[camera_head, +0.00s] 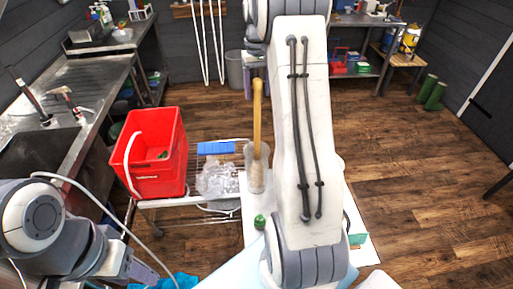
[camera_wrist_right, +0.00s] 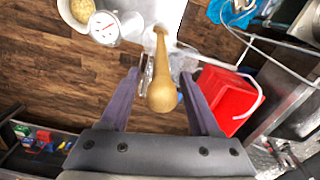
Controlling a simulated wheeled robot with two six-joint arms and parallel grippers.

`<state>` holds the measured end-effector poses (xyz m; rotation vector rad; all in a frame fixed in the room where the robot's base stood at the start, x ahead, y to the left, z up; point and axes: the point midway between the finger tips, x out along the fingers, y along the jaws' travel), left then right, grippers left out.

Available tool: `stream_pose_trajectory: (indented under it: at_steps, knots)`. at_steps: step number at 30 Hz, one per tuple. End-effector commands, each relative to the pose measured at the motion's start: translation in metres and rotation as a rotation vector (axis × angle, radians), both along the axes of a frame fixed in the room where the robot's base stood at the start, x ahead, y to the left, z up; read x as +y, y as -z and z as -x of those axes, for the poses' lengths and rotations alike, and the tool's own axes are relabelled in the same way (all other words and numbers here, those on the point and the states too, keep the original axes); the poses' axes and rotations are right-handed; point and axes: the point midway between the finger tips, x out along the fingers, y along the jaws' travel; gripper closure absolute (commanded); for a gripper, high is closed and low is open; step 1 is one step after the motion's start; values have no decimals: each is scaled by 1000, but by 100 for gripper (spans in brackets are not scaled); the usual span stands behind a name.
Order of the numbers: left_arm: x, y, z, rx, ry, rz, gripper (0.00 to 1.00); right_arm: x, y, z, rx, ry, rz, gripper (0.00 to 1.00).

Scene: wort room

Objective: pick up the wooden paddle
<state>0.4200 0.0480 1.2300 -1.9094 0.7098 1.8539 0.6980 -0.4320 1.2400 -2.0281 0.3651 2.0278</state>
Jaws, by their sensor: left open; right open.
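The wooden paddle (camera_head: 257,122) stands nearly upright in a clear glass vessel (camera_head: 257,174), its rounded handle end up. In the right wrist view the handle's end (camera_wrist_right: 162,95) points at the camera and lies between the two fingers. My right gripper (camera_wrist_right: 159,74) is open around the handle's top, with a gap on both sides. It also shows in the head view (camera_head: 258,92), partly hidden by my right arm. My left gripper (camera_head: 142,268) is at the lower left, open and empty, well away from the paddle. The paddle's lower end is hard to make out.
A red bucket (camera_head: 152,155) stands on the wire rack left of the paddle. A blue block (camera_head: 216,148) and a clear crumpled bag (camera_head: 216,180) lie between. A white dial gauge (camera_wrist_right: 105,28) is near the vessel. A steel sink counter (camera_head: 75,95) lines the left wall.

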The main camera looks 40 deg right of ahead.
Motion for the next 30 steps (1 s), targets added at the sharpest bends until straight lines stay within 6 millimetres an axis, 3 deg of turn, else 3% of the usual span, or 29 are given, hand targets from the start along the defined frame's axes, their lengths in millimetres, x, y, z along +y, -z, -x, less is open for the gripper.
stream_pose_trajectory:
  at_steps: [1,6,14,19,30]
  knots:
    - [0,-10,0,0,1,0,50,3,4,1,7,-2,-4,37]
    - [0,-14,0,0,2,0,50,3,25,0,2,-1,-1,37]
    - [0,-13,0,0,2,0,50,3,29,0,1,-2,0,37]
    - [0,-13,0,0,2,0,50,3,28,-1,0,-2,0,100]
    - [0,-12,0,0,2,0,50,3,26,-1,-2,-2,1,100]
